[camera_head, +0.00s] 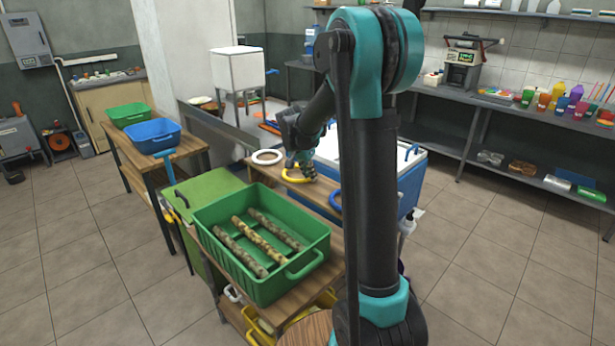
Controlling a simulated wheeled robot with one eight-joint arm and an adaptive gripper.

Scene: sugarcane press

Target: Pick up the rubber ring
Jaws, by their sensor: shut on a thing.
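A yellow ring (289,178) is at my gripper (304,170), which is shut on its far side, at or just above the wooden table (258,175); I cannot tell if the ring touches the top. A white ring (267,157) lies on the same table, just left of the yellow one. A blue ring (334,201) is to the right, partly hidden behind my arm. The fingertips are small and partly hidden by the wrist.
A green crate (205,222) with several sugarcane pieces stands in front of the rings. A blue-and-white cooler (409,183) stands right behind my arm. A blue tub (152,134) and a green tub (128,113) are at left. Open floor lies at both sides.

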